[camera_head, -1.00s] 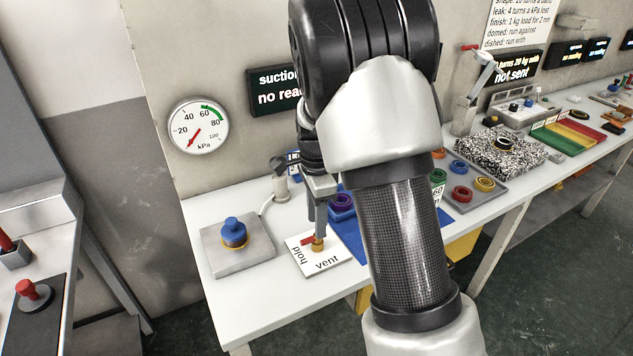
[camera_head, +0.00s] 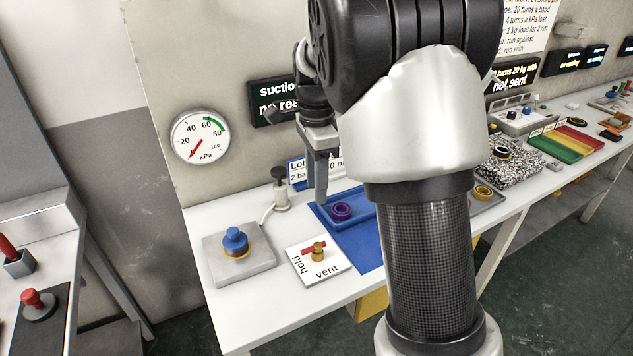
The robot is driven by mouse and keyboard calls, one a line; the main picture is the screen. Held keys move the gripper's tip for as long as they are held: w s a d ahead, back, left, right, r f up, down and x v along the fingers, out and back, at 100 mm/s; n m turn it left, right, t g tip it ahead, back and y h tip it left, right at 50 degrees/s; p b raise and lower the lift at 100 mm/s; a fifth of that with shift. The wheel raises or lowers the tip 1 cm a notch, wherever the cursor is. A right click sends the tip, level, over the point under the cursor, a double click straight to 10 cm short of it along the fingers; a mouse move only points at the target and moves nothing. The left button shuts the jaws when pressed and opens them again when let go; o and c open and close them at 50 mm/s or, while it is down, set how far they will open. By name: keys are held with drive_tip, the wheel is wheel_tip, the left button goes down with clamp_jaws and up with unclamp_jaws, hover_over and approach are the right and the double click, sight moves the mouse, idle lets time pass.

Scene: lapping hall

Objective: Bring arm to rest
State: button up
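My gripper (camera_head: 321,188) points down over the blue mat, just left of the purple ring (camera_head: 341,210) in its blue tray (camera_head: 366,211). Its fingers are seen edge-on, so I cannot tell whether they are open or shut. No held thing shows at the tips. My arm fills the middle of the view and hides part of the bench. The hold/vent plate (camera_head: 326,271) with its red-handled brass valve (camera_head: 318,250) lies in front of the gripper, apart from it.
A blue knobbed piece (camera_head: 235,241) sits on a grey plate (camera_head: 258,264) at the left. A dark-topped fitting (camera_head: 281,185) stands behind. The wall gauge (camera_head: 200,137) reads low. The speckled plate (camera_head: 518,169) and coloured strips (camera_head: 565,142) lie right. White bench (camera_head: 232,315) is bare at front left.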

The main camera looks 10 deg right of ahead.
drive_tip(key=s+r+n+t+p, duration=0.3)
drive_tip(key=s+r+n+p, duration=0.2)
drive_tip(key=s+r+n, duration=0.3)
drive_tip(key=s+r+n+t+p, duration=0.2)
drive_tip(key=s+r+n+p, duration=0.4)
drive_tip(key=s, duration=1)
wheel_tip(320, 180, up, 6)
drive_tip(key=n, duration=0.3)
drive_tip(key=shift+d+t, duration=0.2)
drive_tip(key=shift+t, duration=0.2)
drive_tip(key=shift+a, duration=0.25)
